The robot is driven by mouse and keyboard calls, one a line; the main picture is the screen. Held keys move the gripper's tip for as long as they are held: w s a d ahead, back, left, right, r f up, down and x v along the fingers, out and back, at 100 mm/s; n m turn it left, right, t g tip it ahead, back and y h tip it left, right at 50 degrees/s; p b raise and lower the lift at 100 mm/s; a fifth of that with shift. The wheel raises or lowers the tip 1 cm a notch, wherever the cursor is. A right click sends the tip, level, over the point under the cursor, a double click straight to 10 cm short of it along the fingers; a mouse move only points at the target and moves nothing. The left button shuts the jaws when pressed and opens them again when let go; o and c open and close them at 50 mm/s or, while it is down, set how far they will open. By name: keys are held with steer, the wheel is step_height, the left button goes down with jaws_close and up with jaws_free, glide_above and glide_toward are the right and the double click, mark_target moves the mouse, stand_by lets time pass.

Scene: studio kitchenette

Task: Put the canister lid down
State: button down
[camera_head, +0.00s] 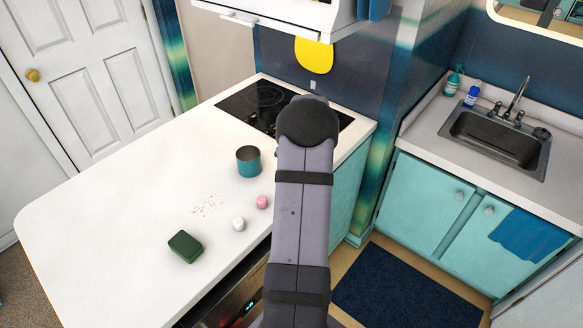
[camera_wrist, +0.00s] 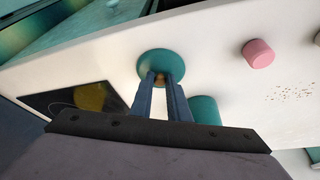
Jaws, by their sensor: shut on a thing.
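My gripper (camera_wrist: 161,82) is shut on the small brownish knob of the round teal canister lid (camera_wrist: 158,62) in the wrist view. The lid's disc lies just beyond my fingertips, against the white counter. I cannot tell whether it touches the counter or hangs above it. The teal canister (camera_head: 248,163) stands upright and uncovered on the counter in the head view, left of my arm. Part of its teal side shows in the wrist view (camera_wrist: 205,109), beside my right finger. In the head view my arm hides the gripper and the lid.
The white counter (camera_head: 110,220) has wide free room at left. Near the canister are a pink piece (camera_head: 262,202), a white piece (camera_head: 239,224), scattered white bits (camera_head: 206,206) and a dark green block (camera_head: 185,247). A black cooktop (camera_head: 258,102) lies at the back.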

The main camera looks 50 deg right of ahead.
steer(key=shift+f, duration=0.15)
steer(key=c, duration=1.7)
jaws_free()
steer(key=shift+s+r, duration=0.1)
steer(key=shift+r, duration=0.5)
steer(key=b+v, duration=0.3)
steer(key=v, duration=0.8)
steer(key=shift+s+a, duration=0.15)
